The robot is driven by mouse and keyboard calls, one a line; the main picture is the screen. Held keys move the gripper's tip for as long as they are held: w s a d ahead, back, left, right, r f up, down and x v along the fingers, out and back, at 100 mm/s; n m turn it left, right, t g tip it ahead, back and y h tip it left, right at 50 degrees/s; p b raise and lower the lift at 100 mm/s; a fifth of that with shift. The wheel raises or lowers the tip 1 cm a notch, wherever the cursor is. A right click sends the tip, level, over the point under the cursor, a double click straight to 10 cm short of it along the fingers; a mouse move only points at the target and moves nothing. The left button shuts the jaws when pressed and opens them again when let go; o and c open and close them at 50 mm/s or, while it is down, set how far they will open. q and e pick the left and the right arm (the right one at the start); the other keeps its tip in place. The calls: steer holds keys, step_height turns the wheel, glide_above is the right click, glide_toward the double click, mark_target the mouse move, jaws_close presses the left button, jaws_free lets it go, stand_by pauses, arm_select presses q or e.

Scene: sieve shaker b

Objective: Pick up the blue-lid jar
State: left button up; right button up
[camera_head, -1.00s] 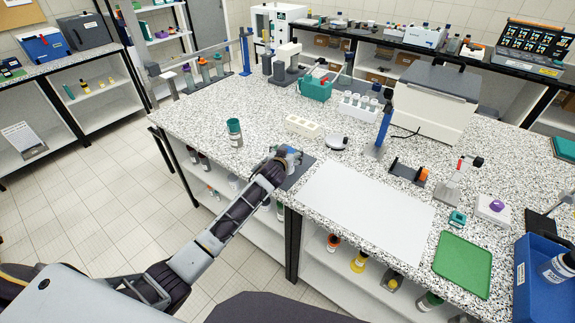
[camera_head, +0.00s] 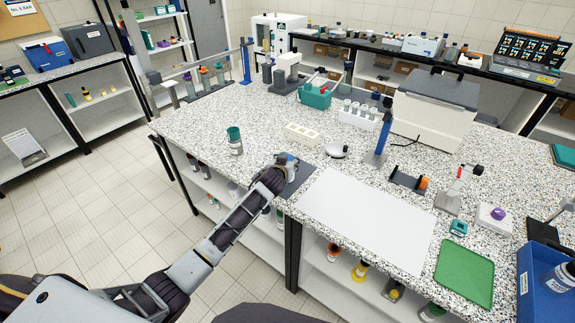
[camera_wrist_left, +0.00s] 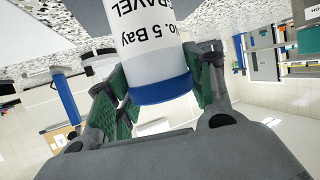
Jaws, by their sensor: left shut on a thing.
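The blue-lid jar (camera_wrist_left: 158,50) fills the middle of the left wrist view. Its white label shows "GRAVEL" and "No. 5 Bay" upside down, and its blue lid (camera_wrist_left: 163,90) is nearest the wrist. My left gripper (camera_wrist_left: 162,75) is shut on the jar, with green pads on both sides near the lid. In the head view my left gripper (camera_head: 288,160) is over a dark grey mat (camera_head: 300,178) at the bench's front edge. The gripper mostly hides the jar there, so I cannot tell whether it touches the mat. My right gripper is not in view.
A teal-lid jar (camera_head: 235,142) stands left of my gripper. A white tray with holes (camera_head: 301,132) and a small round dish (camera_head: 337,151) lie behind it. A white sheet (camera_head: 366,220) and green tray (camera_head: 465,270) lie to the right.

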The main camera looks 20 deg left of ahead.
arm_select(q)
step_height(320, 180, up, 10)
steer(key=shift+f+b, duration=0.1)
steer(key=shift+b, duration=0.5)
